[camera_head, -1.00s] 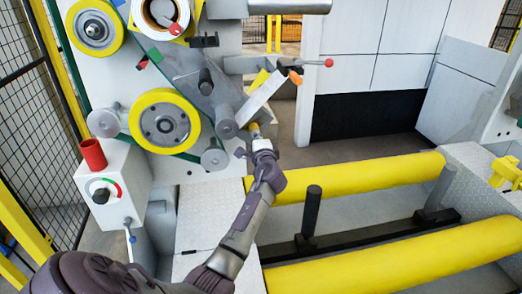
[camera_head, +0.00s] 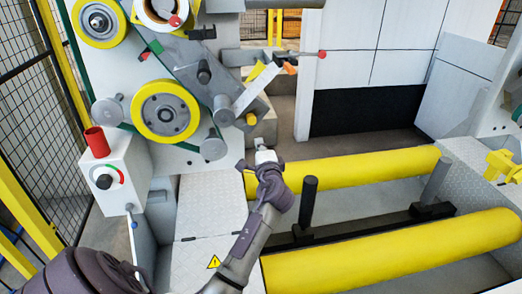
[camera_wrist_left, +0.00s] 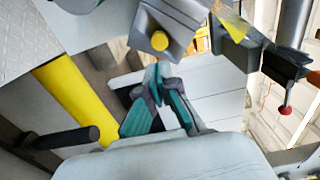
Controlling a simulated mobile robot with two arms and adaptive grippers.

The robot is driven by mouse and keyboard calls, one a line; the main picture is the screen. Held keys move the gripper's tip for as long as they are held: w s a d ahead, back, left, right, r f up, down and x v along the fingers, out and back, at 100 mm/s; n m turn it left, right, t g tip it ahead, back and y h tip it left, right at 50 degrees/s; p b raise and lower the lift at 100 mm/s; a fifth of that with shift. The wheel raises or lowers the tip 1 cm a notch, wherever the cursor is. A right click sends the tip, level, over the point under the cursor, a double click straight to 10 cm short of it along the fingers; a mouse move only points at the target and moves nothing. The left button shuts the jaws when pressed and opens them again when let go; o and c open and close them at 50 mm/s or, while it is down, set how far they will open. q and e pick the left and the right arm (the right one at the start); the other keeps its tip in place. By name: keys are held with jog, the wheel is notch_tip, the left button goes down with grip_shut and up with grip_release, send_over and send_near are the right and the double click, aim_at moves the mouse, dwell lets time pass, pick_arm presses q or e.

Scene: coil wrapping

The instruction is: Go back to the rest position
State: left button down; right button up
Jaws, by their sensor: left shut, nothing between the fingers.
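My left arm comes in from the lower left in the head view. My left gripper (camera_head: 262,148) is in front of the wrapping machine (camera_head: 215,160), just below a small yellow knob (camera_head: 251,118) and apart from it. In the left wrist view the gripper's teal-padded fingers (camera_wrist_left: 158,72) meet at the tips, with nothing between them. The yellow knob (camera_wrist_left: 160,41) on its grey block shows beyond the fingertips. My right gripper is in neither view.
Two yellow rollers (camera_head: 355,170) lie to the right of my forearm, with a black post (camera_head: 308,200) between them. A control box (camera_head: 115,175) with a red beacon stands at left. A grey lever with a red ball (camera_head: 322,54) sticks out above the gripper.

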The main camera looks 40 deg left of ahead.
pick_arm(q)
jog(key=shift+v, duration=0.9)
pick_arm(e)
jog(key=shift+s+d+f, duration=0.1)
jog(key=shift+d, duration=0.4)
